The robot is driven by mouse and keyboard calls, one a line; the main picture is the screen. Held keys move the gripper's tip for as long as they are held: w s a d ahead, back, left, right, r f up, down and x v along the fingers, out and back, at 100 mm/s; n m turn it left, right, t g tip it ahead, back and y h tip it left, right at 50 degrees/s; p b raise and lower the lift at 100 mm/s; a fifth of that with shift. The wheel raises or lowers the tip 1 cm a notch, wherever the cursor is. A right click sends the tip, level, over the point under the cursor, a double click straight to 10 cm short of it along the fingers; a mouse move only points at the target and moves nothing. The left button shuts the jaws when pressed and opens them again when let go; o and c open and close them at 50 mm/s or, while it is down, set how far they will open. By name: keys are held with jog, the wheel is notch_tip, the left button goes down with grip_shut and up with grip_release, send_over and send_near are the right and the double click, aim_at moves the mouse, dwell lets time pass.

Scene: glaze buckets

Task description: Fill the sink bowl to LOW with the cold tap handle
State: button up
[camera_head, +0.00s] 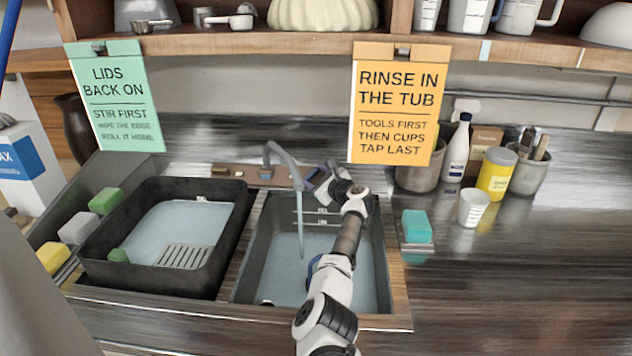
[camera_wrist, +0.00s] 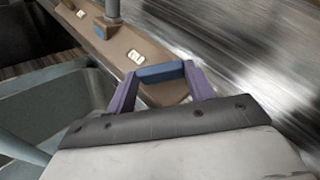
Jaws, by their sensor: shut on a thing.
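The dark grey sink bowl (camera_head: 283,268) holds blue-grey water. A thin stream falls into it from the curved grey tap spout (camera_head: 283,158). Two level marks with small text (camera_head: 318,211) show on the bowl's back wall; the water surface looks a little below the lower one, whose wording is hard to read. My gripper (camera_head: 318,178) is behind the bowl, right of the spout. In the wrist view its purple fingers are shut on a blue tap handle (camera_wrist: 160,73), one at each end. My arm hides part of the bowl's right side.
A black tub (camera_head: 100,262) with water and a grate stands left of the bowl. Sponges lie beside the tub, and a teal sponge (camera_head: 416,225) sits right of the bowl. A white cup (camera_head: 472,208) and bottles stand back right. The right counter front is clear.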

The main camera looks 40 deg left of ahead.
jog(key=shift+a+r, duration=0.1)
jog(key=shift+r, duration=0.15)
jog(key=o, duration=1)
jog(key=shift+f, duration=0.1)
jog(key=shift+d, duration=0.2)
